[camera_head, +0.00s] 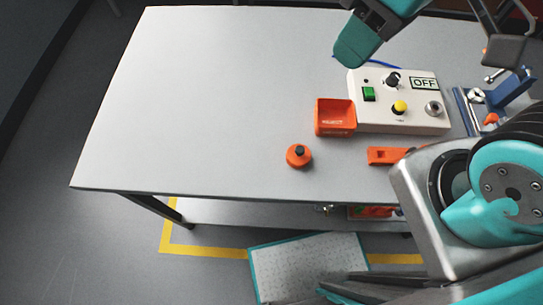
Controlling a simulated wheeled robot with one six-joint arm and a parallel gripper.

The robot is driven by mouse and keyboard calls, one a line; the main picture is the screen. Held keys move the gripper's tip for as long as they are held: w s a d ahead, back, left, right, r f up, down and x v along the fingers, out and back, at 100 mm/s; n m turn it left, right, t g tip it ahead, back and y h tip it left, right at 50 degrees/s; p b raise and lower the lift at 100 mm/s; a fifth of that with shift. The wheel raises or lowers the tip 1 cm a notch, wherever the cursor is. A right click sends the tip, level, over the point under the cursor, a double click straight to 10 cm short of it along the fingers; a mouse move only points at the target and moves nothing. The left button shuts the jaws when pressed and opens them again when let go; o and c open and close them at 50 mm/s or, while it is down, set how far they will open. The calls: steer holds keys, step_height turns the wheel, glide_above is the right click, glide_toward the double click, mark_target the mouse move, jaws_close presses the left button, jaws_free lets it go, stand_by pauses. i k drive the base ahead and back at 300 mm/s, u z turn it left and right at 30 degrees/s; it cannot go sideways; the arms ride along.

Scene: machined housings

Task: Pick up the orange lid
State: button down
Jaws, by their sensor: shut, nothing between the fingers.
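The orange lid (299,156) is a small round piece with a dark knob on top. It lies on the grey table (200,110), near the front edge and left of my arm. What looks like part of my gripper (507,52), dark grey linkage and a block, shows at the upper right, partly cut off by the frame's top edge. It is shut and empty, far up and right of the lid, and not touching it. Nothing covers the lid.
An orange open bin (335,117) stands just behind the lid. A white control box (398,101) with knobs, a green switch and an OFF label is behind right. An orange part (385,155) lies right of the lid. A blue vise-like fixture (512,91) is far right. The table's left half is clear.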

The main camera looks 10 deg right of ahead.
mark_target(298, 157)
steer(key=k, duration=0.6)
steer(key=z, duration=0.5)
steer(key=k, duration=0.65)
steer(key=u, duration=0.4)
steer(key=i, duration=0.75)
steer(key=u, duration=0.2)
